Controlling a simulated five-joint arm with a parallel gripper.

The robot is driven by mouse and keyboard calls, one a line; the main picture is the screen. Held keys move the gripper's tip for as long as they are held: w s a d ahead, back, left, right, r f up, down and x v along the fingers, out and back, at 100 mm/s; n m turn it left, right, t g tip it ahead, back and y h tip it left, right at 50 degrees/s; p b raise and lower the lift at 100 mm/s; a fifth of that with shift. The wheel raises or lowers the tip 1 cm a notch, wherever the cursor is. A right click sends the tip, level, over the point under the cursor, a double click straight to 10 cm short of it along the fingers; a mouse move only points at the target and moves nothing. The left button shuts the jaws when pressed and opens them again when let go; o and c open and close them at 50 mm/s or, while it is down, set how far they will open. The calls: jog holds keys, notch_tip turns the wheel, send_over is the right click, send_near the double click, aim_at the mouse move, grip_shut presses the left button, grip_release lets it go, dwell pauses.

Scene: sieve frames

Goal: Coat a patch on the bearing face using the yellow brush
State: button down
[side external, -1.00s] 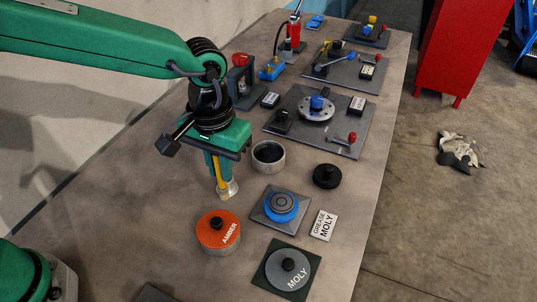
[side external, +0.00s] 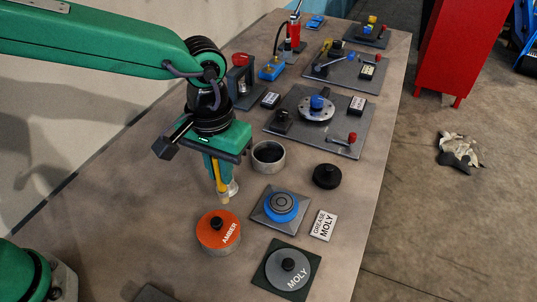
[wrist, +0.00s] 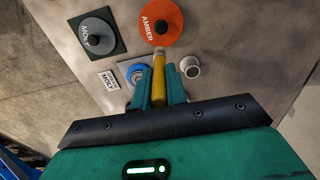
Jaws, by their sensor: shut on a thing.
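My gripper (wrist: 159,90) is shut on the yellow brush (wrist: 158,80), whose handle lies between the two green fingers. The brush also shows in the side view (side external: 221,178), pointing down with a pale tip. The bearing (side external: 281,205), a blue ring with a grey centre, sits on a dark square plate to the right of the brush. The amber tin (side external: 212,244) has an orange lid and stands just in front of the brush tip. The moly tin (side external: 277,273), grey lidded, sits on a dark green mat. A card (side external: 322,224) reads "GREASE MOLY".
A small pale cup (side external: 233,188) stands right beside the brush. An open pot (side external: 268,165) with a dark inside and a black knobbed lid (side external: 326,176) lie behind the bearing. Plates with fittings (side external: 347,118) fill the far table. The table's right edge is near the card.

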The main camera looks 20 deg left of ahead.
jog(key=w+a+f+t+h, duration=0.1)
jog(key=w+a+t, duration=0.1)
jog(key=w, duration=1.8)
jog(key=shift+a+f+t+h, duration=0.15)
jog(key=shift+f+t+h, duration=0.15)
jog(key=shift+t, duration=0.5)
jog(key=shift+s+f, duration=0.1)
jog(key=shift+f, duration=2.8)
jog(key=shift+f, duration=0.65)
jog(key=shift+r, duration=0.15)
notch_tip(320, 180, up, 7)
